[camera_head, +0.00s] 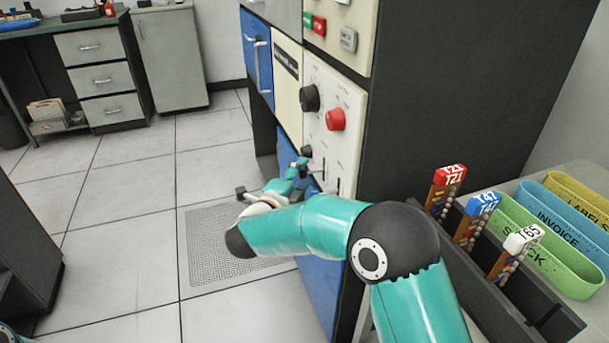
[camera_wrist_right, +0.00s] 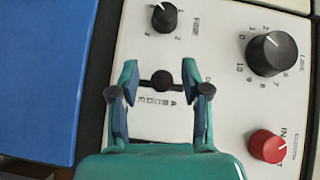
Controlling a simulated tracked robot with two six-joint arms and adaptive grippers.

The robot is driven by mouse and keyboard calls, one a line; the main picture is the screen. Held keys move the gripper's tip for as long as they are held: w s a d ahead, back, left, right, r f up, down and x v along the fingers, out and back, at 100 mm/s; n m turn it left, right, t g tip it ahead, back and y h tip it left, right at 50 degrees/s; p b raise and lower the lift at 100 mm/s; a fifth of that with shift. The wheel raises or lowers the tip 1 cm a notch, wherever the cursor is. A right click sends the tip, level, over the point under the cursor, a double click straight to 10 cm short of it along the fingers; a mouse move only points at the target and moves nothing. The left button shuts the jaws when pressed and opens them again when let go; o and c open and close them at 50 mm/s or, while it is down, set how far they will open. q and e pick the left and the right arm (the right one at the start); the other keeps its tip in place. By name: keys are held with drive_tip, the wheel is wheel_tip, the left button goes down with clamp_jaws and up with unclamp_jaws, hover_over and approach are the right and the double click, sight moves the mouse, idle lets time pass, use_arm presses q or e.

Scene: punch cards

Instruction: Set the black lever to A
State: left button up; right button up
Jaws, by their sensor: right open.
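The black lever (camera_wrist_right: 161,81) shows in the right wrist view as a round dark knob on a short dark slot in the cream panel (camera_wrist_right: 225,115). A row of small letters runs below it there; the lever looks near the middle of the row, but I cannot tell its exact letter. My right gripper (camera_wrist_right: 158,88) is open, one finger on either side of the lever, with visible gaps to it. In the head view my right gripper (camera_head: 299,167) is at the lower panel, and the lever cannot be made out clearly. My left gripper is not in view.
A large black knob (camera_wrist_right: 271,54), a red knob (camera_wrist_right: 267,146) and a small black knob (camera_wrist_right: 164,17) sit around the lever. A dark rack (camera_head: 516,300) with labelled cards and coloured trays (camera_head: 545,245) stands at right. The floor at left is open.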

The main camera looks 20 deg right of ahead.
drive_tip(key=shift+w+d, duration=0.15)
clamp_jaws()
idle(0.4)
